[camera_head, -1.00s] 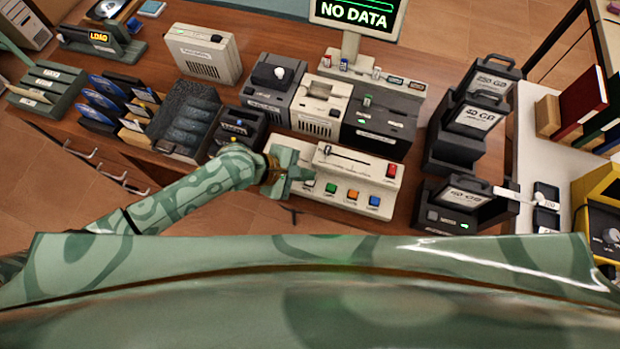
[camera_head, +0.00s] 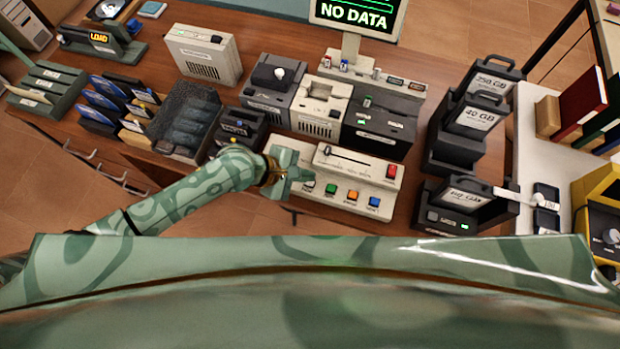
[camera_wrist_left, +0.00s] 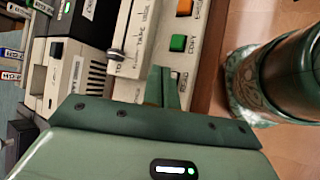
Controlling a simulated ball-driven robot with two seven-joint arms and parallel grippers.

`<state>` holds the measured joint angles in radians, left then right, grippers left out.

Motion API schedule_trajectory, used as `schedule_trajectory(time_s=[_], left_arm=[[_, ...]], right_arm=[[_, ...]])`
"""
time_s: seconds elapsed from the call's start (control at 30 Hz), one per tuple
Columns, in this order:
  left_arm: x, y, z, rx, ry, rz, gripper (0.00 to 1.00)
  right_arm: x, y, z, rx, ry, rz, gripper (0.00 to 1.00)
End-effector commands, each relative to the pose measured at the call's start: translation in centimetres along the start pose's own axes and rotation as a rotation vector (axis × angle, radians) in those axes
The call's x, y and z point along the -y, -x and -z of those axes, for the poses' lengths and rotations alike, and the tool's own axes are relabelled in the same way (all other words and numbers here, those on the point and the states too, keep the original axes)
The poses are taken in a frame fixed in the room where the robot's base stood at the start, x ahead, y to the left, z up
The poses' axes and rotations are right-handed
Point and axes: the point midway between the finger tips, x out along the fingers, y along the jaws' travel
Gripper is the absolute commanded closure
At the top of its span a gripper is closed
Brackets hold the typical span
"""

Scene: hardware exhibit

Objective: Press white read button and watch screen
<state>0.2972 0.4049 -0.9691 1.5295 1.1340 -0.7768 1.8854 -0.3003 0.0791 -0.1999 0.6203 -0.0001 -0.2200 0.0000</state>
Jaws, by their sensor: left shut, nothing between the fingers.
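The cream control panel (camera_head: 380,172) stands near the front edge of the desk, with a slider, a red switch and a row of coloured buttons. The white button (camera_head: 309,185) is at the left end of that row and is partly covered by my left gripper. My left gripper (camera_head: 305,174) is shut and empty, with its fingertips over the panel's left end, at or just above the white button; I cannot tell if they touch. The screen (camera_head: 357,14) reads "NO DATA". My right gripper is out of view.
Green (camera_head: 330,188), orange (camera_head: 352,195) and blue (camera_head: 373,202) buttons sit right of the white one. Drive units (camera_head: 380,125) stand close behind the panel. A dark dock (camera_head: 465,205) with a drive stands to the right.

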Motion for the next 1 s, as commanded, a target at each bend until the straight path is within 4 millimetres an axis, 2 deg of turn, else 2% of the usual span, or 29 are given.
schedule_trajectory(time_s=[1.0], left_arm=[[0.39,-0.54,0.35,0.0,0.001,0.0,1.0]], right_arm=[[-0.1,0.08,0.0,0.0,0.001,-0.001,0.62]])
